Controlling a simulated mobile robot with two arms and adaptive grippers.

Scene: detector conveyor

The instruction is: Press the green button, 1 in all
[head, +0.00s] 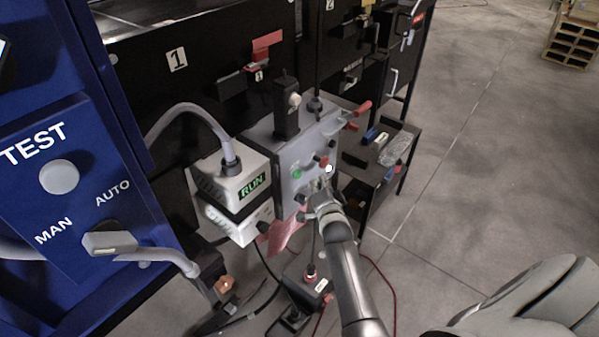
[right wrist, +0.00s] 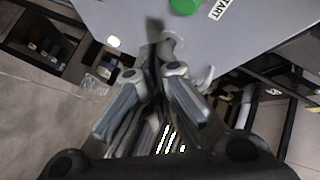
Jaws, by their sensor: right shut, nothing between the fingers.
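The green button (head: 297,174) is a small round button on a grey control panel (head: 290,155). In the right wrist view the button (right wrist: 184,5) shows at the top edge, partly cut off, next to a START label (right wrist: 216,8). My right gripper (head: 320,187) is shut and empty, in front of the panel to the lower right of the button. In the right wrist view its fingertips (right wrist: 162,48) are together, below the button in the picture; I cannot tell whether they touch the panel.
A white RUN box (head: 232,190) with a grey cable stands left of the panel. A blue TEST cabinet (head: 60,140) is at the far left. Red-handled knobs stick out around the panel.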

